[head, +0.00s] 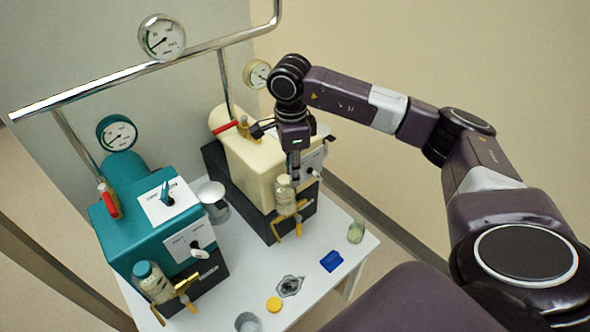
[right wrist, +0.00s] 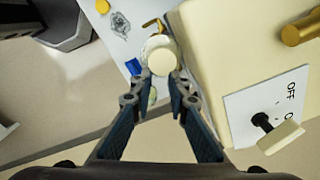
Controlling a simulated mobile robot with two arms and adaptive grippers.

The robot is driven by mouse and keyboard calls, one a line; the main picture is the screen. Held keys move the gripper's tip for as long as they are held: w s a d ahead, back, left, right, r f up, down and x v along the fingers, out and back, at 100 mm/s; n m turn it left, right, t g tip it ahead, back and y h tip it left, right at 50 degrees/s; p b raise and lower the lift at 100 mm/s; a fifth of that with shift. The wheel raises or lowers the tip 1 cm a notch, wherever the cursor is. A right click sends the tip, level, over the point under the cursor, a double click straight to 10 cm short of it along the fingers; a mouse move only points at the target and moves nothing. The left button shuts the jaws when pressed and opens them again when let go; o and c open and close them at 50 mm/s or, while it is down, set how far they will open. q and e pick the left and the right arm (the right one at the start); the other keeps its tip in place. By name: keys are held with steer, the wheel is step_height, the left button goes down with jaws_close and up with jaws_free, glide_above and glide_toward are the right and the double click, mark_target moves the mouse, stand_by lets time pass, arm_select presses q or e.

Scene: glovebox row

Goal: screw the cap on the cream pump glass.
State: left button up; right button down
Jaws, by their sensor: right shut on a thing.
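The cream pump (head: 240,160) stands at the back right of the white table, and also fills the right of the right wrist view (right wrist: 215,60). Its glass (head: 286,203) sits upright in a brass holder at the pump's front. My right gripper (head: 293,172) points straight down over this glass and is shut on the round cream cap (right wrist: 161,62). In the head view the cap (head: 284,181) is at the mouth of the glass; I cannot tell whether its thread has caught. The fingertips (right wrist: 160,82) are at the cap's edge. My left gripper is not in view.
The teal pump (head: 130,230) stands left, with its blue-capped glass (head: 152,282). A metal can (head: 214,202) is between the pumps. A yellow cap (head: 273,304), a grey cup (head: 247,322), a blue block (head: 331,261) and a small glass (head: 356,231) are near the table's front.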

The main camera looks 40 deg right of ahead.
mark_target(284, 190)
steer(key=shift+s+a+f+m+y, duration=0.15)
steer(key=shift+s+a+m, duration=0.1)
steer(key=shift+a+m, duration=0.3)
steer(key=shift+s+a+f+m+y, duration=0.15)
steer(key=shift+s+a+m, duration=0.1)
steer(key=shift+a+m, duration=0.3)
steer(key=c, duration=2.3)
jaws_free()
steer(key=shift+a, duration=0.1)
steer(key=o, duration=0.5)
steer(key=shift+s+a+r, duration=0.2)
steer(key=shift+w+a+f, duration=0.1)
steer(key=shift+w+a, duration=0.2)
steer(key=shift+w, duration=0.25)
steer(key=shift+s+d, duration=0.15)
steer(key=shift+d, duration=0.1)
steer(key=shift+w+r, duration=0.2)
steer(key=shift+r, duration=3.95)
